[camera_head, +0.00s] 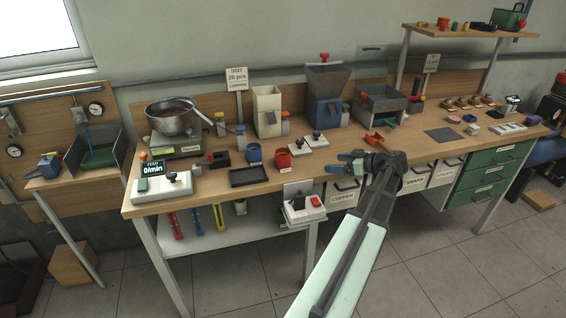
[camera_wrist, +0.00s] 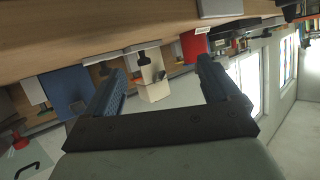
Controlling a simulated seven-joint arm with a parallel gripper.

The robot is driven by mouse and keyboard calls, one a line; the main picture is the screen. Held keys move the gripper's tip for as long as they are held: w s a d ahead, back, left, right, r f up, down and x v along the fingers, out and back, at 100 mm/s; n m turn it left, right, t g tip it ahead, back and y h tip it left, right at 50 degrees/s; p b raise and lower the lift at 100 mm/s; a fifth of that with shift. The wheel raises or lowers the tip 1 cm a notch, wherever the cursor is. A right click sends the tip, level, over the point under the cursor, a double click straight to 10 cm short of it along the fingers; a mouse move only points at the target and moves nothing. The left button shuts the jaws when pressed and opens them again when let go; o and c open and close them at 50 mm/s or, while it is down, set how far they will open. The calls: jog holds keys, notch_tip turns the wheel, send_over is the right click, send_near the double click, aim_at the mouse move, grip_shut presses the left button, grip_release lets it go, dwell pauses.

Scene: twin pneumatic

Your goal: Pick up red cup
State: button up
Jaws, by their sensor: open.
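The red cup (camera_head: 283,158) stands upright on the wooden workbench (camera_head: 215,190), just right of a similar blue cup (camera_head: 254,154). My gripper (camera_head: 343,163) is open and empty, above the bench's front edge and to the right of the red cup, apart from it. In the wrist view, which is turned over, the open fingers (camera_wrist: 160,66) frame empty space. A red object there, which looks like the red cup (camera_wrist: 194,46), shows beyond the tip of the right-hand finger.
A white block with a black knob (camera_head: 301,147) stands behind the red cup. Beige (camera_head: 267,112) and blue (camera_head: 325,110) hoppers stand farther back.

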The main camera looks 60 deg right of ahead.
aim_at(289, 168)
jog(key=w+a, duration=0.1)
jog(key=w, duration=0.3)
jog(key=w+a+n+t+y, duration=0.1)
jog(key=w+a, duration=0.1)
jog(key=w, duration=0.2)
jog(key=w+a+f+n+t, duration=0.1)
jog(key=w, duration=0.3)
jog(key=shift+w+a, duration=0.1)
jog(key=shift+a, duration=0.3)
jog(key=shift+x, duration=2.65)
jog(key=shift+f, duration=0.15)
jog(key=shift+c, duration=0.2)
jog(key=c, duration=1.2)
jog(key=shift+o, duration=0.2)
